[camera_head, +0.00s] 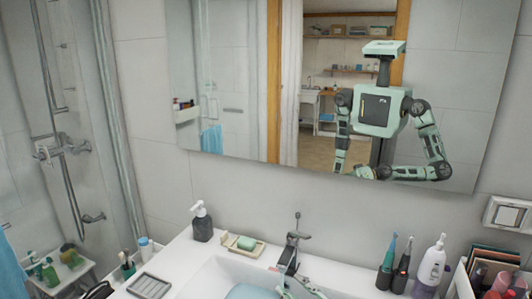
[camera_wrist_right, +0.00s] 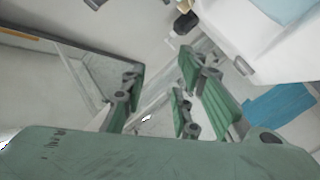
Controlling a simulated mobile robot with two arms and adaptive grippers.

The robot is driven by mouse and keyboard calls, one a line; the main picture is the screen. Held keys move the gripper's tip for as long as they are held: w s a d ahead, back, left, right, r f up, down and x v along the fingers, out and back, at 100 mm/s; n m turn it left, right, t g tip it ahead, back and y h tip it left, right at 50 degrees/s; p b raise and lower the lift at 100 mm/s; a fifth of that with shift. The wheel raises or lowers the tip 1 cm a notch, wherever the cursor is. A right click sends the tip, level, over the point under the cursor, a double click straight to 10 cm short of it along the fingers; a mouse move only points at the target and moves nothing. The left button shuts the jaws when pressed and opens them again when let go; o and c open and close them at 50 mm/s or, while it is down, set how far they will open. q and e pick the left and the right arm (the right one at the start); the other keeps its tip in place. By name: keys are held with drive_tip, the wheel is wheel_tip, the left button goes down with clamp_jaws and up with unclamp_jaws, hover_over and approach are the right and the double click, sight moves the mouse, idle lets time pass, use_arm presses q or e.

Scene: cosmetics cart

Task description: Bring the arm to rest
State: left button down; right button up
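My right gripper (camera_head: 288,272) shows at the bottom of the head view, above the sink and close to the tap. In the right wrist view its green and grey fingers (camera_wrist_right: 160,68) are spread apart, with nothing held between them. My left gripper is not directly in view. The mirror (camera_head: 440,50) shows my body and arms; neither gripper's state can be read there.
A tap (camera_head: 293,246), a dark soap dispenser (camera_head: 202,224) and a soap dish (camera_head: 236,247) with green soap are at the sink. A white pump bottle (camera_head: 431,265) and electric toothbrushes (camera_head: 387,264) stand right. A grey ridged dish (camera_head: 150,286) lies left.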

drive_tip(key=s+d+f+m+g+h, duration=0.1)
drive_tip(key=s+d+f+m+h, duration=0.1)
drive_tip(key=s, duration=0.3)
drive_tip(key=s+d+f+m+g+h, duration=0.2)
drive_tip(key=s+d+f+m, duration=0.1)
drive_tip(key=s+f+m, duration=0.1)
drive_tip(key=s+d+f+m+g+h, duration=0.2)
drive_tip(key=s+d+f+m+h, duration=0.1)
drive_tip(key=s+f, duration=0.2)
drive_tip(key=shift+s+d, duration=0.15)
drive_tip(key=shift+s, duration=0.5)
drive_tip(key=s+d+f+m+g+h, duration=0.1)
drive_tip(key=s+d+f+g, duration=0.15)
drive_tip(key=s, duration=0.65)
drive_tip(key=s+d+f+m+g, duration=0.2)
drive_tip(key=s+g, duration=0.2)
drive_tip(key=s, duration=0.5)
wheel_tip(320, 180, down, 30)
drive_tip(key=s+g+b, duration=0.1)
drive_tip(key=s+b, duration=0.1)
drive_tip(key=b, duration=0.2)
drive_tip(key=s+d+f+g+b, duration=0.1)
drive_tip(key=s+d+f+b, duration=0.1)
drive_tip(key=s+f, duration=1.4)
wheel_tip(320, 180, down, 3)
drive_tip(key=shift+s+d+r+n+b, duration=0.15)
drive_tip(key=shift+d+n+b, duration=0.2)
drive_tip(key=shift+d, duration=0.2)
